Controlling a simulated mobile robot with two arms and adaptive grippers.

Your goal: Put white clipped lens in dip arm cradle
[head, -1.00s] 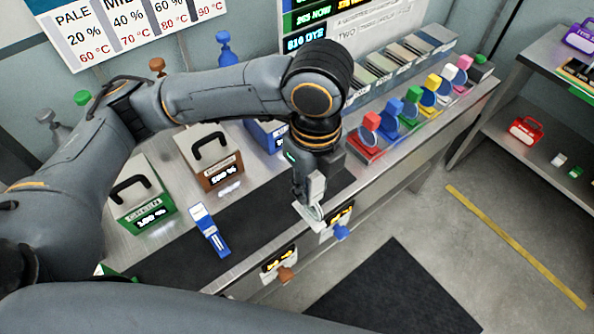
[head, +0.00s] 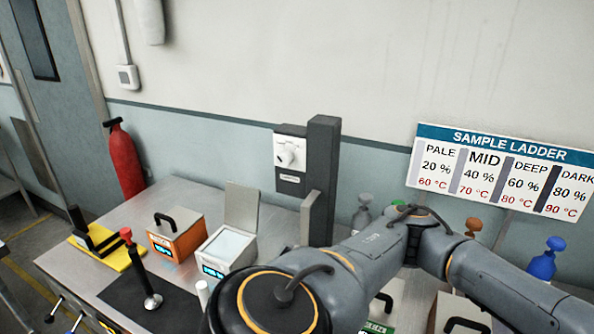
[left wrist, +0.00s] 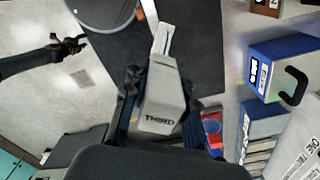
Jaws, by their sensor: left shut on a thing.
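In the left wrist view, my left gripper (left wrist: 158,100) is shut on a pale grey-white clip piece (left wrist: 160,112) marked "THIRD". A thin white stem (left wrist: 164,38) extends beyond it; I cannot make out the lens itself. In the head view, my left arm covers the lower right and the gripper and held piece are not visible. A dark upright column (head: 323,165) with a white dial box (head: 290,155) stands at the bench's back, a grey upright part (head: 309,218) beside it. I cannot make out the cradle. My right gripper (left wrist: 72,44) shows small in the left wrist view.
An open-lidded white bath (head: 228,248) and an orange box (head: 176,238) stand left of the column. A red-topped lever (head: 138,265) rises from a black mat. A yellow-based stand (head: 98,248) is farther left. Blue boxes (left wrist: 285,60) show in the wrist view.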

